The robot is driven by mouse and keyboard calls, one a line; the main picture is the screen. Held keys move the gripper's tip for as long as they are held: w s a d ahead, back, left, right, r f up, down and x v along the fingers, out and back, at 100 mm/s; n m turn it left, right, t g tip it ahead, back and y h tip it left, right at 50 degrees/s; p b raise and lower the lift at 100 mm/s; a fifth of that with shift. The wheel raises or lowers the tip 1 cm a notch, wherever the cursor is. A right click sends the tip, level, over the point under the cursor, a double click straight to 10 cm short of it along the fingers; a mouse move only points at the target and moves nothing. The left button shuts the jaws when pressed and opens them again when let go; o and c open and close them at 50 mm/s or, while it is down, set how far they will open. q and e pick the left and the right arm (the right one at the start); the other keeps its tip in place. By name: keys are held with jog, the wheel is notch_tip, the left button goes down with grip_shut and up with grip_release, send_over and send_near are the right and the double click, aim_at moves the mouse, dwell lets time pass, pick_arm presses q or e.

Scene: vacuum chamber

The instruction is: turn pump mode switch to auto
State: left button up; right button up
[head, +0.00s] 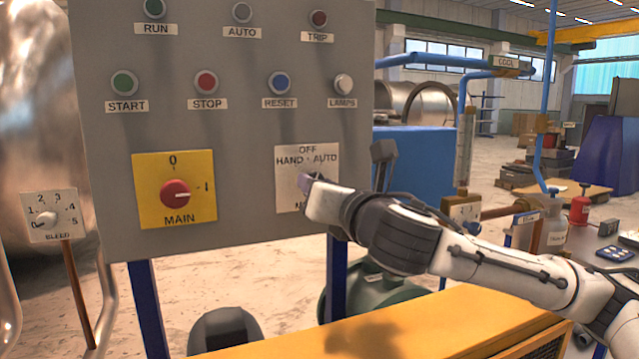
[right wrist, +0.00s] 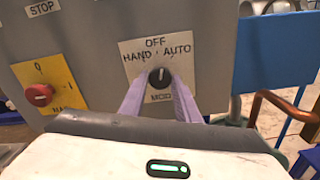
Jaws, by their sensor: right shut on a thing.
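The pump mode switch is a small black knob (right wrist: 160,77) on a white plate (head: 307,152) marked OFF at the top, HAND at left and AUTO at right. In the right wrist view a pale line on the knob points about upward, toward OFF. My right gripper (head: 307,182) reaches in from the right and covers the knob in the head view. Its two lilac fingers, seen in the right wrist view (right wrist: 159,82), are shut on the knob, one on each side. My left gripper is not in view.
The grey panel (head: 235,130) also carries a red MAIN switch (head: 175,193) on a yellow plate. START (head: 124,83), STOP (head: 206,83) and RESET (head: 280,83) buttons sit above. A yellow cabinet (head: 400,325) stands low in front of the panel.

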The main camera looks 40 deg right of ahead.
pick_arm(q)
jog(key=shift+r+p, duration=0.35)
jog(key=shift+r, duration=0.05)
pick_arm(e)
jog(key=m, duration=0.5)
jog(key=shift+a+m, duration=0.1)
jog(key=shift+m, duration=0.2)
jog(key=o, duration=1)
jog(key=shift+o, duration=0.2)
jog(key=shift+s, duration=0.1)
pick_arm(q)
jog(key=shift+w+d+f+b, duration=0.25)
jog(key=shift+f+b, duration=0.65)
jog(key=shift+b, duration=0.6)
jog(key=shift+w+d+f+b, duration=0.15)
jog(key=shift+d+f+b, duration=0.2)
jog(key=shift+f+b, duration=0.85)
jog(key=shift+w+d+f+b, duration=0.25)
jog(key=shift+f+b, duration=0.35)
jog(key=shift+b, duration=1.15)
pick_arm(e)
jog(key=v, duration=1)
